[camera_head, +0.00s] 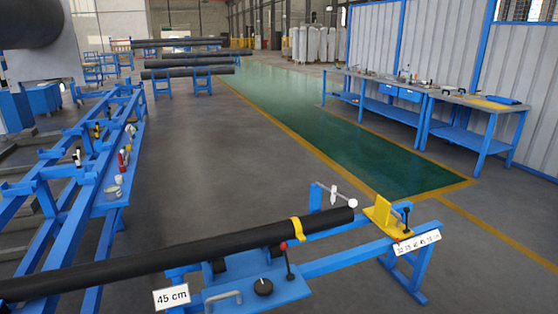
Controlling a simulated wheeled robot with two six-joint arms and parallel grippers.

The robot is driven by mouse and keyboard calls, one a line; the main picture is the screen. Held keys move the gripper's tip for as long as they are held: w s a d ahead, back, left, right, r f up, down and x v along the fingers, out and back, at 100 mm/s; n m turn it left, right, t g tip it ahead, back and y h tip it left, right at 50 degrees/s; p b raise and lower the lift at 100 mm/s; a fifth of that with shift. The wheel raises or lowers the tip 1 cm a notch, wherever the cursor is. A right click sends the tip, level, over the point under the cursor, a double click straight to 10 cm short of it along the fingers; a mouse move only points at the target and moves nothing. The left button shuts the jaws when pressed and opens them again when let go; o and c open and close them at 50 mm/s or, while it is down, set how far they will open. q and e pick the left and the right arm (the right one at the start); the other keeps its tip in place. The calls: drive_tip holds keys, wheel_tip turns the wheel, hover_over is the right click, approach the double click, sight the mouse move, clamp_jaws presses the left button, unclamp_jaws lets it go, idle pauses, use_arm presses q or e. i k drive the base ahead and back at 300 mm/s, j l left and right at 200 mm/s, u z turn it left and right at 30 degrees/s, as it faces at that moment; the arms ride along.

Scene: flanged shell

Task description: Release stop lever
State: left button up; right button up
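A yellow stop plate (380,216) stands on the blue rail of a stand at the lower right. A black-knobbed lever (407,216) stands upright just right of the plate. A lever with a red knob (287,258) rises from the blue plate nearer to me, close to the pipe. No label tells which of the two is the stop lever. A long black pipe (180,254) lies on the stand, its right end a little short of the yellow plate. A yellow clamp (297,229) sits over the pipe. Neither of my grippers shows.
A number scale (418,242) hangs below the stop, and a "45 cm" sign (171,297) is at the front. A blue frame (95,165) with small tools fills the left. Workbenches (430,100) line the right wall. The grey floor between is clear.

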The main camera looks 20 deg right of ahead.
sight(406, 209)
drive_tip(key=l+z, duration=0.1)
drive_tip(key=z, duration=0.3)
drive_tip(key=l+z, duration=0.1)
drive_tip(key=z, duration=0.25)
drive_tip(key=l+z, duration=0.1)
drive_tip(key=z, duration=0.3)
drive_tip(key=i+l+z, duration=0.1)
drive_tip(key=z, duration=0.3)
drive_tip(key=u, duration=0.45)
drive_tip(key=i+l+u, duration=0.85)
drive_tip(key=i+l, duration=0.5)
